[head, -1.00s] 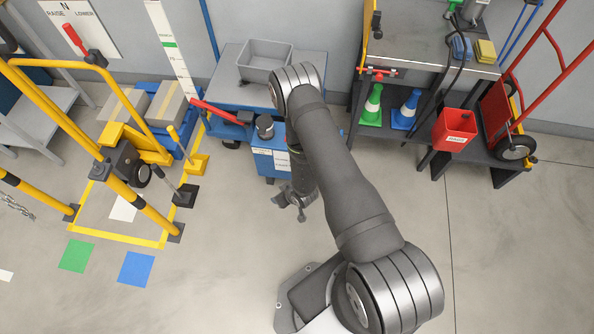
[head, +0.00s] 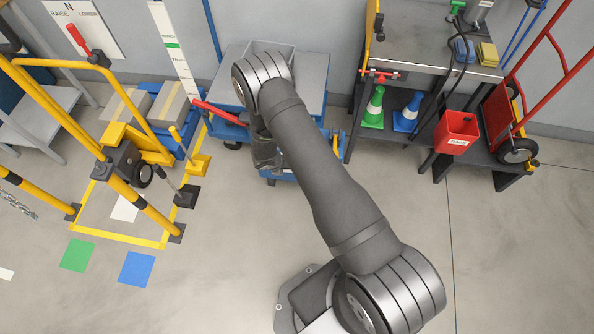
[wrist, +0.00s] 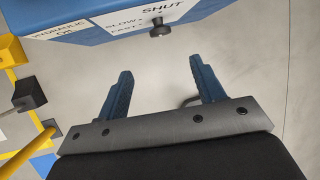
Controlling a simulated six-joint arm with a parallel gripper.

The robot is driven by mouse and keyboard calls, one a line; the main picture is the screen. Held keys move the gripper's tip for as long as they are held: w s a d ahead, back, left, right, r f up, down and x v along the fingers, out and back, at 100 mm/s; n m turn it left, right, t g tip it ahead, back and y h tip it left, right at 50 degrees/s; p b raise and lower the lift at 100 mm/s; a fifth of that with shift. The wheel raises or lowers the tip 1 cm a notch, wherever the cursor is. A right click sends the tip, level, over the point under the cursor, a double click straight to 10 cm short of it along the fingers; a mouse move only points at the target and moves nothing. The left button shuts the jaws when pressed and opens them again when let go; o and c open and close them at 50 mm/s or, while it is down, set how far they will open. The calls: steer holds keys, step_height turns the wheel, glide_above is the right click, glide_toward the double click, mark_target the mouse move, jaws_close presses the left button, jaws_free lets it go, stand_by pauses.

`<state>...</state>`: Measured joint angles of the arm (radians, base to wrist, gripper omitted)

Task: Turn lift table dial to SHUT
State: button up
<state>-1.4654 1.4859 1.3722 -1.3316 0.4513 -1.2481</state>
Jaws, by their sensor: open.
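The lift table (head: 312,75) is blue with a grey top, at the back of the head view. Its blue side panel (wrist: 75,18) crosses the top of the wrist view, with a white label (wrist: 118,22) reading SHUT, SLOW and FAST. The small dark dial (wrist: 160,29) sticks out at the label's lower edge, under the word SHUT; I cannot tell which mark it points to. My gripper (wrist: 160,74) is open and empty, its two blue fingers apart and short of the dial, which lies ahead between them. In the head view my arm hides the dial and the fingers.
A grey bin (head: 284,54) sits on the lift table, partly behind my arm. A red lever (head: 217,112) sticks out at its left. Yellow rails (head: 62,118) stand on the left, a dark workbench (head: 424,66) with cones on the right. Open floor lies in front.

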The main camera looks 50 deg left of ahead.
steer(key=x, duration=1.5)
steer(key=shift+w+d+f, duration=0.1)
steer(key=shift+f, duration=0.25)
steer(key=c, duration=0.9)
steer(key=shift+c, duration=0.2)
steer(key=shift+w, duration=0.1)
steer(key=shift+g+y, duration=0.4)
steer(key=shift+g, duration=0.1)
steer(key=o, duration=0.9)
